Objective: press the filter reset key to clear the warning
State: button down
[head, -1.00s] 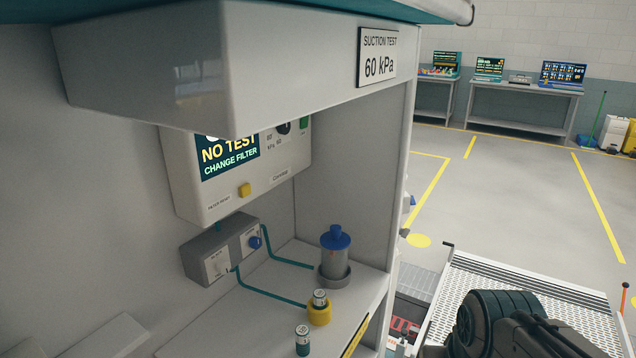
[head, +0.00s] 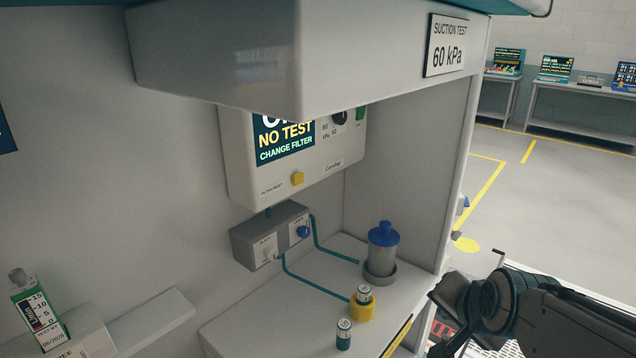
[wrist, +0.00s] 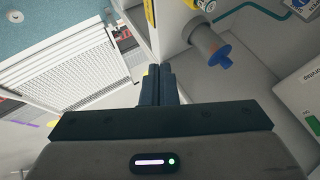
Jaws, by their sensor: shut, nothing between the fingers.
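The unit's screen (head: 285,140) reads "NO TEST, CHANGE FILTER". My gripper (wrist: 158,72) shows in the wrist view with its fingers shut together and nothing between them. It is apart from the unit, outside the cabinet and toward the ramp. In the wrist view, only a corner of the unit (wrist: 300,95) shows at the right edge; the yellow key is not visible there. In the head view the fingertips are not visible.
A grey valve box (head: 270,238) with teal tubes sits below the unit. A blue-capped canister (head: 383,250) and small filters (head: 344,335) stand on the shelf. The overhanging hood (head: 300,60) covers the unit's top. A gauge (head: 38,310) stands at lower left.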

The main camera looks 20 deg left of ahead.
aim_at(298, 179)
jog(key=w+a+r+m+t+y, duration=0.1)
jog(key=w+a+r+m+t, duration=0.2)
jog(key=a, duration=0.4)
jog(key=w+a+r+m+t+y+b, duration=0.1)
jog(key=w+a+r+m+t+y, duration=0.1)
jog(key=a+m, duration=0.5)
jog(key=w+a+r+m+t+y, duration=0.1)
jog(key=w+a+r+m+t, duration=0.3)
jog(key=w+a+r+m, duration=0.2)
jog(key=shift+w+a+t+y+b, duration=0.3)
jog(key=shift+a+t+b, duration=0.1)
jog(key=shift+a, duration=0.3)
jog(key=w+a+p, duration=0.3)
jog(key=a, duration=0.5)
jog(key=shift+w+p, duration=0.2)
jog(key=shift+p, duration=0.2)
jog(key=shift+w+a+b, duration=0.1)
jog(key=shift+a+b, duration=0.1)
jog(key=shift+b, duration=0.2)
